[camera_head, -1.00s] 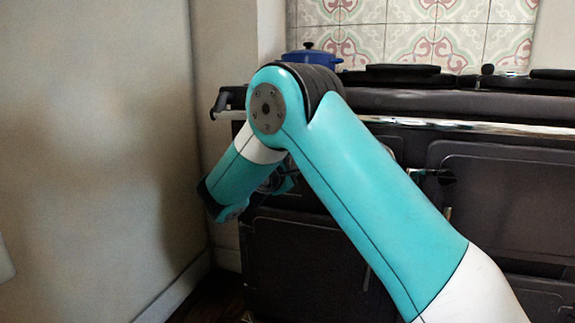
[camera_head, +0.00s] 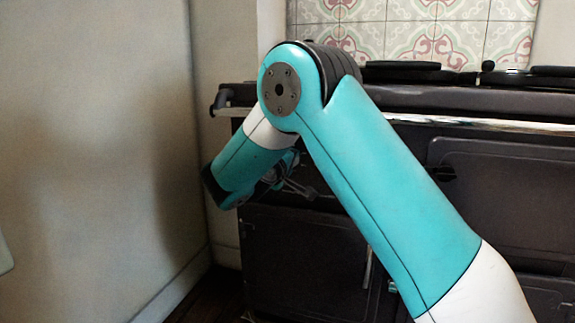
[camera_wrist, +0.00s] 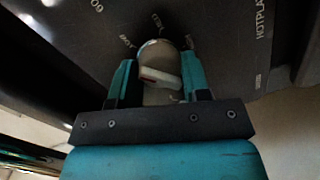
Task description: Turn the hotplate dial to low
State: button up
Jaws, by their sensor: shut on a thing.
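The hotplate dial (camera_wrist: 158,52) is a round, pale metallic knob with a white and red mark on its front, set in a dark panel (camera_wrist: 225,45) in the wrist view. The panel bears the word HOTPLATE at its right and small labels around the dial, too blurred to read surely. My gripper (camera_wrist: 158,72) is shut on the dial, with one teal finger on each side. Which label the mark points to, I cannot tell. In the head view my gripper (camera_head: 298,186) shows partly behind my arm, close to the stove front; the dial is hidden there.
The dark stove (camera_head: 480,190) has a chrome rail (camera_head: 460,124) along its front and round black lids (camera_head: 405,72) on top. A bare wall (camera_head: 100,140) stands close at the left. A strip of floor (camera_head: 205,295) lies between wall and stove.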

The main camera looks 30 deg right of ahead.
jog(key=shift+m, duration=0.5)
dwell(0.3)
jog(key=o, duration=0.9)
